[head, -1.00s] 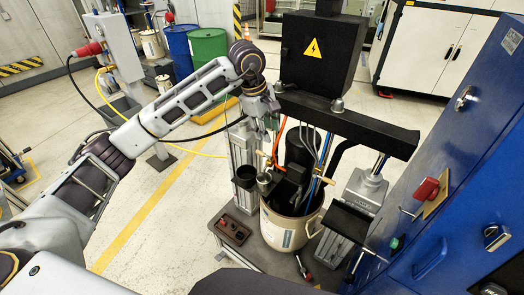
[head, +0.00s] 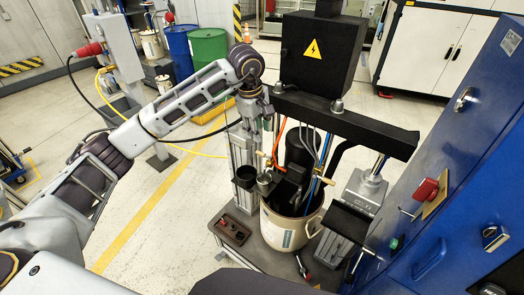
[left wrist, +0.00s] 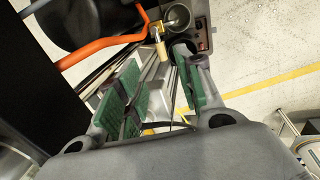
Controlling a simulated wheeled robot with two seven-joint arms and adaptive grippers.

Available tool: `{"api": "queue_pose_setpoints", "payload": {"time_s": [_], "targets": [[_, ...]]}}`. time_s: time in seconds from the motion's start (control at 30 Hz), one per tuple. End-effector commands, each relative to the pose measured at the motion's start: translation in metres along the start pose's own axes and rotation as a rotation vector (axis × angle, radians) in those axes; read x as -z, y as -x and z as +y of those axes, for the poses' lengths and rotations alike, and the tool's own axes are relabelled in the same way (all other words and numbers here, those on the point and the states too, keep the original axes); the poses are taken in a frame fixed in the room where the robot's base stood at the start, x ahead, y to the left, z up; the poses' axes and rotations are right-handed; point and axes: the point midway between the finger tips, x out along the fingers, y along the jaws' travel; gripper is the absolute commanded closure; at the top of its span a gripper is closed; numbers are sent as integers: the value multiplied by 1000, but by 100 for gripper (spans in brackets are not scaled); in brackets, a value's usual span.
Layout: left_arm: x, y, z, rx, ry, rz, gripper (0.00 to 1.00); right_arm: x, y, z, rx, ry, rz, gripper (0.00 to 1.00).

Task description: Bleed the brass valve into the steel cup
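The brass valve (head: 263,155) sits on the pump beside the orange hose, above the drum's rim; its brass body also shows in the left wrist view (left wrist: 158,35). The steel cup (head: 264,183) is just below the valve, at the drum's left side; its round open mouth shows at the top of the left wrist view (left wrist: 177,16). My left gripper (head: 255,122) hangs above the valve, apart from it. In the left wrist view its green-padded fingers (left wrist: 158,84) are spread, with nothing held between them. My right gripper is not in view.
The cream drum (head: 284,230) stands under the pump's black crossbeam (head: 350,123). A black cup (head: 245,177) is left of the steel cup. A small tray (head: 231,231) lies front left. The blue cabinet (head: 450,190) bounds the right; floor to the left is open.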

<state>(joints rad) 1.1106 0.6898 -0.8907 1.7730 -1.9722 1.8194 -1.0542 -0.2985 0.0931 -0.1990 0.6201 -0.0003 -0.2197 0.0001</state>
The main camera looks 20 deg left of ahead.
Motion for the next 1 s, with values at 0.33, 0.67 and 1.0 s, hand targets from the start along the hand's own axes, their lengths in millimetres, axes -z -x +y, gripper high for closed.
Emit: {"api": "queue_pose_setpoints", "payload": {"time_s": [0.33,0.67,1.0], "targets": [[-1,-43,0,2,-1,-1,64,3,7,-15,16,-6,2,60],[0,-86,-1,3,-1,-1,64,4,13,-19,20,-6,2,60],[0,-114,0,0,-1,0,64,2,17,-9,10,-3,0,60]]}}
